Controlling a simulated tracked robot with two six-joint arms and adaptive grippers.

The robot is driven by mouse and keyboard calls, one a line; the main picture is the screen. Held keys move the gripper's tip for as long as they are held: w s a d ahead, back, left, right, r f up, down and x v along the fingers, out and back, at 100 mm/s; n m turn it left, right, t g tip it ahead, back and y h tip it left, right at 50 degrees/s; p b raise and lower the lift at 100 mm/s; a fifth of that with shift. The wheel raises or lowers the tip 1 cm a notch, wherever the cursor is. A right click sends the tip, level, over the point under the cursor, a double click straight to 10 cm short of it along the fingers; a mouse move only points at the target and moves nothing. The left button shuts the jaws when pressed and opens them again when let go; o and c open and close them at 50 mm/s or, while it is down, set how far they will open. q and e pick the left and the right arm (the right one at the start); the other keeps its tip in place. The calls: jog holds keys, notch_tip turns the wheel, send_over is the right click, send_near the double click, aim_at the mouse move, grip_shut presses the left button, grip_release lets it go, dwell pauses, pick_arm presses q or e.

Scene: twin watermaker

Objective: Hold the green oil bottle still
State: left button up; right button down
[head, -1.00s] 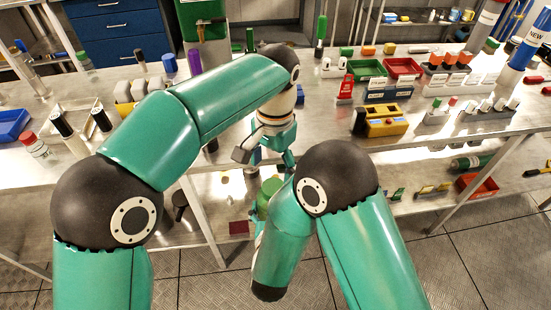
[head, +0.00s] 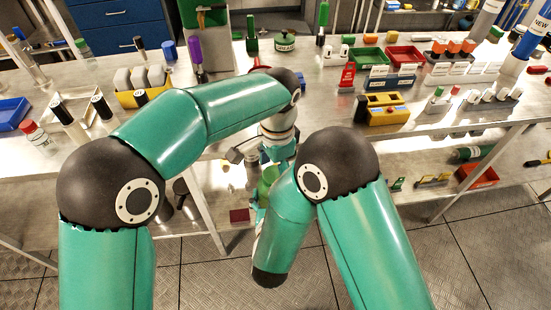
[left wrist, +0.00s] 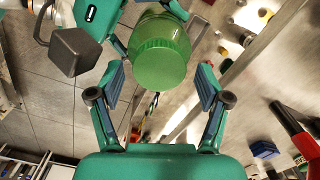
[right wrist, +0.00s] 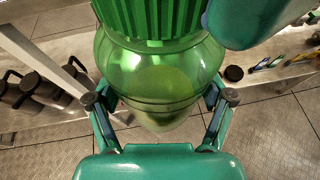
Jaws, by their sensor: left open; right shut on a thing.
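The green oil bottle (right wrist: 150,75), see-through green with a ribbed green cap (right wrist: 150,18), stands between the fingers of my right gripper (right wrist: 161,98), which is shut on its body. In the left wrist view the bottle (left wrist: 172,28) shows cap-first beyond the open, empty fingers of my left gripper (left wrist: 160,78). The left fingers appear apart from the cap. In the head view the bottle (head: 267,182) is partly hidden by my right arm, just below my left gripper (head: 278,153). The right fingers are hidden there.
The workbench is crowded: a yellow box (head: 385,109), a red sign (head: 347,77), a green bin (head: 367,57) and a red bin (head: 405,57). A lower shelf holds a red tray (head: 478,177). Bare floor (head: 390,235) lies in front.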

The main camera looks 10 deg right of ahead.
pick_arm(q)
jog(key=shift+f, duration=0.3)
jog(key=c, duration=1.2)
jog(key=shift+n, duration=0.4)
jog(key=shift+a+r, duration=0.1)
jog(key=shift+r, duration=0.1)
jog(key=shift+r, duration=0.95)
